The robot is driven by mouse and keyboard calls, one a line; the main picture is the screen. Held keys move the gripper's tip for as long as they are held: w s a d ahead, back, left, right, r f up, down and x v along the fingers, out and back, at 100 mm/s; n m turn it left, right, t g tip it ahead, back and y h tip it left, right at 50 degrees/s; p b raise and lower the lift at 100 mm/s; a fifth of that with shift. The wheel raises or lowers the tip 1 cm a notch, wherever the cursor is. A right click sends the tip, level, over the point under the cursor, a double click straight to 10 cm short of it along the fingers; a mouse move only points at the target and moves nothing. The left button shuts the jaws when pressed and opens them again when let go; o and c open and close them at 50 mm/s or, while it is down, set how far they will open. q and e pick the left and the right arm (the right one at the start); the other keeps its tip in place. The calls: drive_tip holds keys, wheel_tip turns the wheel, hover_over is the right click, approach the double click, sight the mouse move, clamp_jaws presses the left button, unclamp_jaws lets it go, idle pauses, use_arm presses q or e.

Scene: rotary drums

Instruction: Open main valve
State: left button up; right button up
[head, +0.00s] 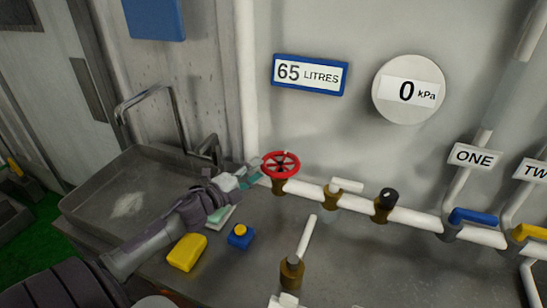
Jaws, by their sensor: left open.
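A red round handwheel valve (281,164) sits on a brass body at the left end of the white pipe. I take it to be the main valve, though no label on it shows. My left gripper (254,172) is open, its fingertips close to the left side of the red wheel. I cannot tell whether they touch it. My right gripper is not in view.
A steel sink (95,191) with a tap is at the left. White-handled (346,185), black-knobbed (387,198), blue-handled (472,215) and yellow-handled (528,232) valves line the pipe. Signs read 65 litres (309,75) and 0 kPa (409,92).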

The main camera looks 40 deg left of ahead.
sight(273, 157)
use_arm(q)
drive_tip(key=w, duration=0.2)
drive_tip(key=w+p, duration=0.1)
drive_tip(key=w, duration=0.1)
drive_tip(key=w+d, duration=0.1)
drive_tip(key=w, duration=0.1)
drive_tip(key=shift+w, duration=0.15)
drive_tip(key=shift+w+d+p, duration=0.1)
drive_tip(key=shift+w+p, duration=0.2)
drive_tip(key=shift+w, duration=0.2)
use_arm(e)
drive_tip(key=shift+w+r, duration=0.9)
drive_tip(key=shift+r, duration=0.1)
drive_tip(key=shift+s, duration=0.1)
use_arm(q)
drive_tip(key=shift+c, duration=0.5)
clamp_jaws()
